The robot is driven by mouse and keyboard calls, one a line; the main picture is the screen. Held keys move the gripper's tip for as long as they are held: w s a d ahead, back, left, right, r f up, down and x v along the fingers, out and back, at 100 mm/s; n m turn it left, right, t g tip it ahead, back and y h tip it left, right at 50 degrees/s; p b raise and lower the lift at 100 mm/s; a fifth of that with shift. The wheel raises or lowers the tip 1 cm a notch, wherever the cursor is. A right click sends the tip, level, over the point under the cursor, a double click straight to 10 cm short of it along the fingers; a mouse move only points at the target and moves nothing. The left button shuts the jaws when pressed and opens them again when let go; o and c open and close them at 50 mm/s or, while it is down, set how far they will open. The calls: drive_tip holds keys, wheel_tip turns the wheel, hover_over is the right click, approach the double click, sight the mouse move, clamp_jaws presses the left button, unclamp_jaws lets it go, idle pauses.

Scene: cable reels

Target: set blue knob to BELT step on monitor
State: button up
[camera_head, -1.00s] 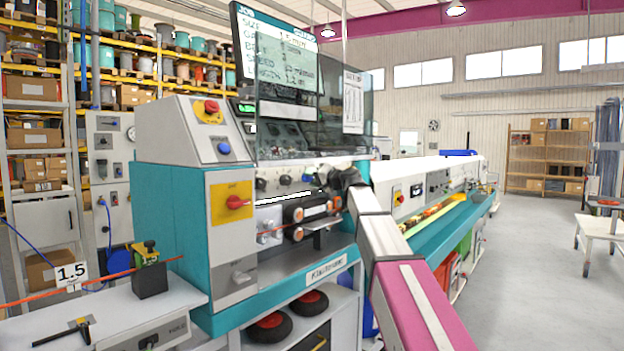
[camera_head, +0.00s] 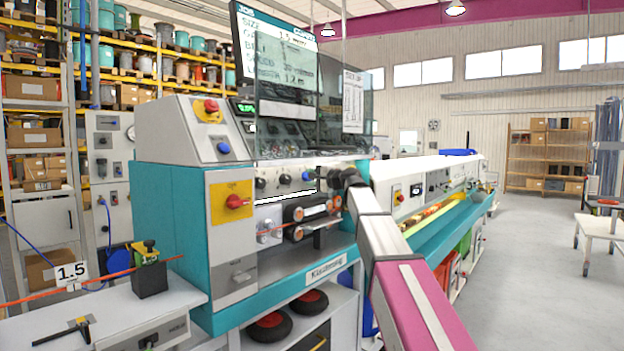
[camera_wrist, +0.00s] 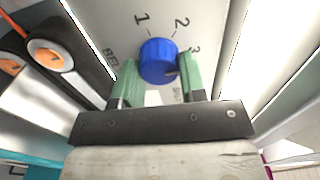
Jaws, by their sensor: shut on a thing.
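The blue knob (camera_wrist: 158,62) sits on a pale panel with the marks 1, 2 and 3 around its upper side and partly hidden BELT lettering at its left. My gripper (camera_wrist: 158,76) is shut on the knob, one green finger on each side. A small dark mark shows at the knob's lower right; I cannot tell which step it points to. In the head view the blue knob (camera_head: 307,177) is small, beside the end of my arm. The monitor (camera_head: 277,50) stands above the machine and lists SIZE, BELT, SPEED and LENGTH lines; its belt value is not legible.
Orange-faced rollers (camera_wrist: 46,55) lie left of the knob, close to my gripper. A clear guard (camera_head: 300,105) hangs above the panel. A yellow plate with a red switch (camera_head: 236,202) is further left.

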idle(0.3)
drive_tip(key=o, duration=0.9)
drive_tip(key=shift+d, duration=0.1)
drive_tip(key=v, duration=1)
drive_tip(key=shift+s+d, duration=0.25)
drive_tip(key=shift+s, duration=0.05)
